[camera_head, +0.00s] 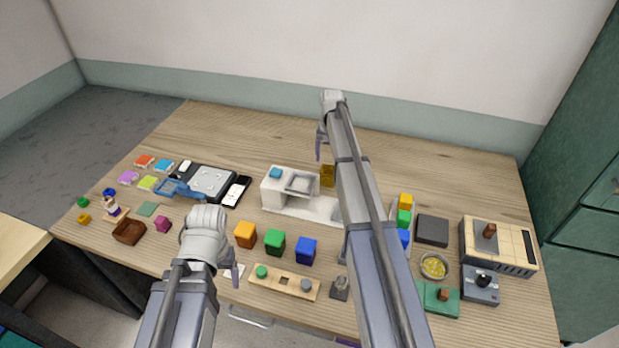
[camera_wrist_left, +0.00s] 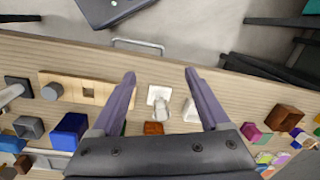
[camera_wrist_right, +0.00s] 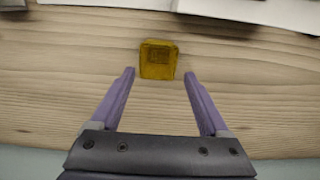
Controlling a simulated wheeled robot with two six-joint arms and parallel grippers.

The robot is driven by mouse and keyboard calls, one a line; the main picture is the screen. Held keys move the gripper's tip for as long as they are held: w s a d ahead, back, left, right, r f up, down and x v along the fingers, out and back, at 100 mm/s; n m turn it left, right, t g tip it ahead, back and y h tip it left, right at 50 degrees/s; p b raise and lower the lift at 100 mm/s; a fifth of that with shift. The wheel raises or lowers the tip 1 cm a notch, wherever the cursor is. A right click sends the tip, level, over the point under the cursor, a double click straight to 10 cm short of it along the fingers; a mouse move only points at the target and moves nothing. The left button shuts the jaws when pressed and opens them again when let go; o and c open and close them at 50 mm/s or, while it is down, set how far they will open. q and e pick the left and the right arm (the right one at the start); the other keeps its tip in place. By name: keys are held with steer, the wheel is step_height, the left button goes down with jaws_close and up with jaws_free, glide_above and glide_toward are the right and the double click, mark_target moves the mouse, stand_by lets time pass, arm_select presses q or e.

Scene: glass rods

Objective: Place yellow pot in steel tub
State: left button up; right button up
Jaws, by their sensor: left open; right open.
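The yellow pot (camera_head: 327,176), a small amber block-like piece, sits on the table beside the white sink unit. In the right wrist view the pot (camera_wrist_right: 158,60) lies just ahead of and between the spread fingers of my right gripper (camera_wrist_right: 158,73). That gripper (camera_head: 321,150) is open, empty and behind the pot in the head view. The steel tub (camera_head: 301,183) looks like the grey square basin in the white unit, left of the pot. My left gripper (camera_head: 237,274) is open and empty near the front edge; its spread fingers (camera_wrist_left: 160,72) show in the left wrist view.
Orange (camera_head: 245,234), green (camera_head: 274,242) and blue (camera_head: 306,250) cubes and a wooden peg board (camera_head: 284,283) lie in front of the white unit (camera_head: 275,198). A bowl with yellow contents (camera_head: 433,267) stands at right. The table's back is mostly clear.

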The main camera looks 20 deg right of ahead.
mark_target(328, 173)
arm_select(q)
steer(key=shift+o, duration=1.4)
steer(key=shift+a+f+b, duration=0.15)
steer(key=shift+f+b, duration=0.65)
steer(key=shift+f, duration=0.15)
arm_select(e)
steer(key=shift+o, duration=1.4)
steer(key=shift+w+a+f, duration=0.1)
steer(key=shift+a+f, duration=0.15)
steer(key=shift+f, duration=0.7)
steer(key=f+b, duration=0.5)
steer(key=shift+s+d+f+b, duration=0.25)
steer(key=shift+d+f+b, duration=0.05)
steer(key=shift+f+b, duration=0.1)
arm_select(q)
step_height(328, 173, down, 6)
steer(key=shift+r, duration=0.15)
